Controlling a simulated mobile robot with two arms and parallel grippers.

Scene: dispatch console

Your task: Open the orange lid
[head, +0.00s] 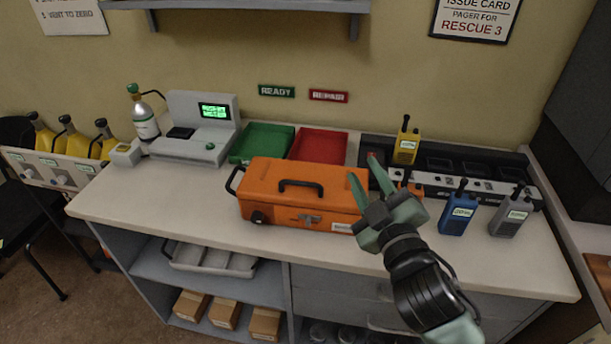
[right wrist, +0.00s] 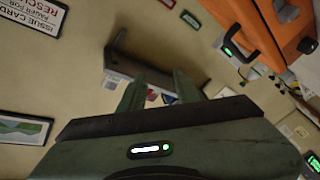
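The orange case (head: 285,212) stands on the counter in the middle of the head view. Its orange lid (head: 330,184) is down, with a black handle on top and a metal latch (head: 308,219) on the front face. In the right wrist view, part of the orange case (right wrist: 235,12) shows at the top right. My right gripper (head: 362,166) is at the case's right end in the picture, its fingers apart and nothing between them. It also shows open in the right wrist view (right wrist: 158,86). It hides part of the case's right end. My left gripper is not in view.
A green tray (head: 246,152) and a red tray (head: 341,145) lie behind the case. A charger rack (head: 487,184), a yellow radio (head: 406,147), a blue radio (head: 457,216) and a grey radio (head: 509,218) stand to the right. The counter (head: 170,205) is clear left of the case.

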